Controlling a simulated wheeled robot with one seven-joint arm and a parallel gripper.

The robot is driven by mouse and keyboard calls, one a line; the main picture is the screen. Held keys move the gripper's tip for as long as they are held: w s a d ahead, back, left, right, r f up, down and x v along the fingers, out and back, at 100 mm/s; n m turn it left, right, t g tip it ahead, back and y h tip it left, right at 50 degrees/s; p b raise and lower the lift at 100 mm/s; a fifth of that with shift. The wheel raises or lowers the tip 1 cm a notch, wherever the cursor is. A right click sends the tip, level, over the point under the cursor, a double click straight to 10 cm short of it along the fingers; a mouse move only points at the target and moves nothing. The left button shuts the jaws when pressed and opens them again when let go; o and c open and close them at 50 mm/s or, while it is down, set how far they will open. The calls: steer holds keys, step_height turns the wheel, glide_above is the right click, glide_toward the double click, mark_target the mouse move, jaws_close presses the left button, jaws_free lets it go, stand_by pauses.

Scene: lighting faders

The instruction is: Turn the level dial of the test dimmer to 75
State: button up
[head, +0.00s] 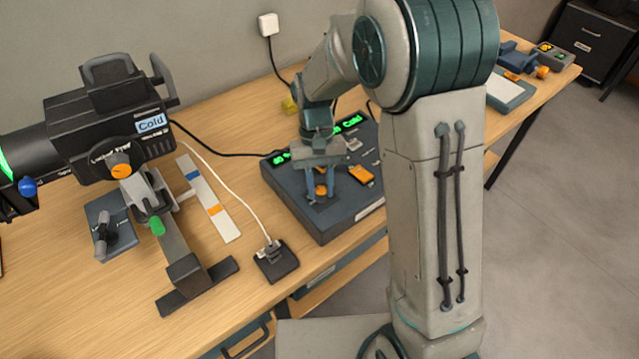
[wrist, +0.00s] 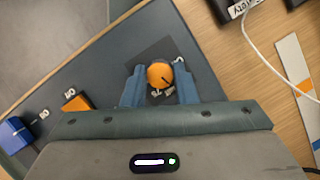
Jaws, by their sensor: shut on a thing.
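A dark console (head: 290,205) lies on the wooden bench, with an orange dial (head: 320,189) near its front left corner. My gripper (head: 319,186) points down at the console. Its two blue fingers, also in the wrist view (wrist: 160,84), are shut on the dial from both sides. I cannot read which label names the test dimmer.
An orange slider (head: 361,174) and lit green displays (head: 350,122) sit on the console. A black lamp (head: 105,120) with its own orange knob (head: 121,171) stands left. A small black box (head: 276,262) with a white cable lies between them.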

steer(key=m+y, duration=0.1)
steer(key=m, duration=0.2)
steer(key=m+y, duration=0.1)
steer(key=m, duration=0.2)
steer(key=shift+d+t, duration=0.15)
steer(key=shift+t, duration=0.15)
steer(key=m+y, duration=0.1)
steer(key=m, duration=0.2)
steer(key=m+t+y, duration=0.1)
steer(key=m, duration=0.2)
steer(key=shift+s+d, duration=0.1)
stand_by(0.3)
steer(key=o, duration=1)
steer(key=shift+r+t, duration=0.1)
steer(key=shift+t, duration=0.2)
steer(key=v, duration=1.3)
steer(key=shift+d+r, duration=0.15)
steer(key=shift+r, duration=0.15)
